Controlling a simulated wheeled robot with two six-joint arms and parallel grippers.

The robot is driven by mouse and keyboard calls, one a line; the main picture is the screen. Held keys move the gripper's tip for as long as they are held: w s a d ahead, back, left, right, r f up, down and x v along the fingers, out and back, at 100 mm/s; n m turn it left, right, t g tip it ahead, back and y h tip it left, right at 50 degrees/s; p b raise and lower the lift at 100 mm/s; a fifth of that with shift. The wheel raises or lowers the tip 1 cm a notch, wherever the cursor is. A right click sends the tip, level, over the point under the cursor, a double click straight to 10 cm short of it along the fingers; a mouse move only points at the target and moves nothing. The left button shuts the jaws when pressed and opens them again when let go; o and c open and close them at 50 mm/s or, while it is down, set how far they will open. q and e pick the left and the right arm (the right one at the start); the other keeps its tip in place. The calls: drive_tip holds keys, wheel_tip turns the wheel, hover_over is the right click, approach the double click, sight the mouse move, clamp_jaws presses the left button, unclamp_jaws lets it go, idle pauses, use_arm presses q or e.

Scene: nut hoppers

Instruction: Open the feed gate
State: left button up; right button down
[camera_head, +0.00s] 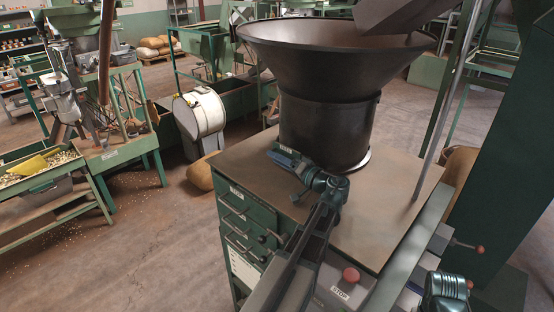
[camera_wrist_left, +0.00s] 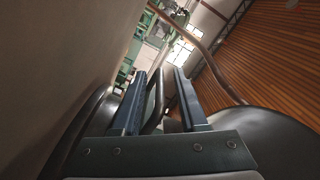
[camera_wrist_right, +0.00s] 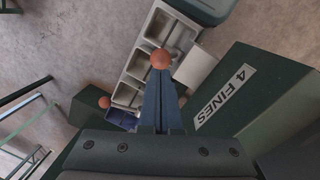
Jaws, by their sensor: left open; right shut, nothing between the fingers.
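The dark funnel-shaped hopper (camera_head: 335,80) stands on the brown top of a green cabinet. My left gripper (camera_head: 280,154) is at the lower left side of its neck, just above the cabinet top. In the left wrist view its blue fingers (camera_wrist_left: 155,85) are apart, and a dark looped bar (camera_wrist_left: 152,108) shows between them. I cannot tell whether this bar is the feed gate's handle or whether the fingers touch it. My right gripper (camera_wrist_right: 160,75) is shut and empty, its tips appearing close to an orange ball knob (camera_wrist_right: 161,58).
Green drawers (camera_head: 247,222) and a red stop button (camera_head: 351,275) are on the cabinet front. A metal pole (camera_head: 440,120) rises at the right. The right wrist view shows a green box labelled "4 FINES" (camera_wrist_right: 224,97) and grey bins (camera_wrist_right: 128,95).

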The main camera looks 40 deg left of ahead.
use_arm(q)
drive_tip(key=shift+a, duration=0.1)
drive_tip(key=shift+c, duration=0.3)
drive_tip(key=shift+w, duration=0.1)
clamp_jaws()
drive_tip(key=shift+a, duration=0.1)
idle(1.0)
